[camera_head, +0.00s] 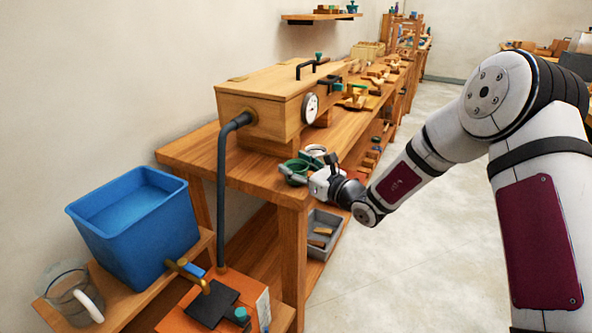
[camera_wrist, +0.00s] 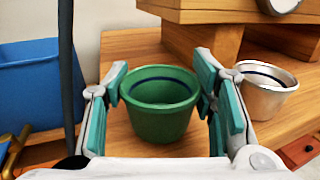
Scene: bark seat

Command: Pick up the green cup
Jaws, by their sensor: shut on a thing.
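The green cup (camera_wrist: 160,120) is upright between the two finger pads of my gripper (camera_wrist: 162,78) in the wrist view. Its inside is empty, with a dark blue band below the rim. In the head view the cup (camera_head: 297,166) is small and partly hidden by my gripper (camera_head: 298,172), at the near end of the wooden bench (camera_head: 190,152). My gripper is shut on the cup's sides. The cup looks to be at or just over the bench top; I cannot tell whether it touches.
A silvery metal cup (camera_wrist: 264,95) stands close right of my gripper. A wooden box with a gauge (camera_head: 265,100) sits behind, and a dark hose (camera_head: 222,190) drops from it. A blue bin (camera_head: 135,225) and a glass jug (camera_head: 72,295) stand lower left. Open floor lies right.

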